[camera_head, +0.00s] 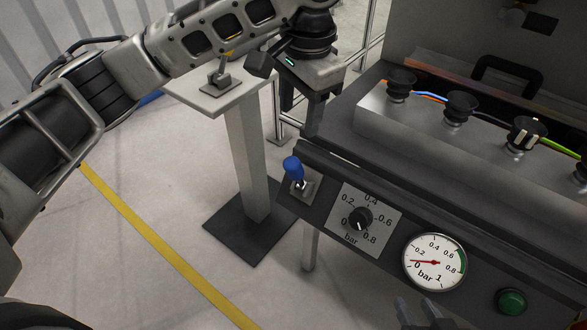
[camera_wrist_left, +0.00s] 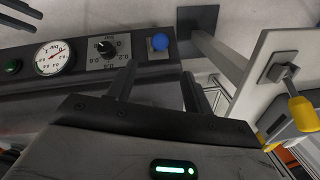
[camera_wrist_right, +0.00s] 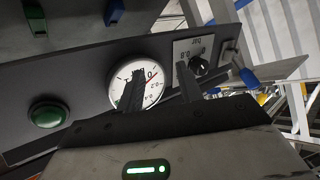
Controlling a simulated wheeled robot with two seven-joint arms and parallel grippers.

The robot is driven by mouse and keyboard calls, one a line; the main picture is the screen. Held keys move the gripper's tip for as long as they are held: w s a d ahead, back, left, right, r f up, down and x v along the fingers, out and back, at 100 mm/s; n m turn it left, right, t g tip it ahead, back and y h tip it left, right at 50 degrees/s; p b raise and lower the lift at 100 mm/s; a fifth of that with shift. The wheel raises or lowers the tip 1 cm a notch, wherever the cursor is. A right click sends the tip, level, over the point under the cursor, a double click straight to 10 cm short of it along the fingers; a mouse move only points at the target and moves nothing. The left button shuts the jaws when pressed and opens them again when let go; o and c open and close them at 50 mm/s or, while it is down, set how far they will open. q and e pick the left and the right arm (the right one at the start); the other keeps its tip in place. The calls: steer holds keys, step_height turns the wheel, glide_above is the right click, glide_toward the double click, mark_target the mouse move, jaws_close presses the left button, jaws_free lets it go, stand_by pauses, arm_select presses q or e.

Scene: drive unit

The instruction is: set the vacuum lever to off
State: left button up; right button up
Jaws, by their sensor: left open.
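The vacuum lever has a blue handle (camera_head: 293,168) and stands up from a small metal base at the left end of the sloping front panel. It also shows as a blue knob (camera_wrist_left: 160,42) in the left wrist view, beyond and between my fingertips. My left gripper (camera_head: 300,114) is open and empty, pointing down just above and behind the lever, apart from it. My right gripper (camera_head: 420,316) is at the bottom edge, in front of the panel near the gauge. Its fingers (camera_wrist_right: 160,70) are apart and empty in the right wrist view.
Right of the lever sit a black bar dial (camera_head: 360,218), a round gauge (camera_head: 434,262) with its red needle low, and a green button (camera_head: 511,301). Several black knobs (camera_head: 460,107) stand on a raised box behind. A pedestal (camera_head: 245,150) stands left; floor between is clear.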

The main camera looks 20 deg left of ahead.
mark_target(294, 159)
arm_select(q)
steer(key=f, duration=0.5)
steer(key=a+f+b, duration=0.1)
steer(key=f, duration=0.4)
steer(key=w+f+b, duration=0.1)
steer(key=f, duration=0.4)
steer(key=shift+a+f, duration=0.15)
jaws_close()
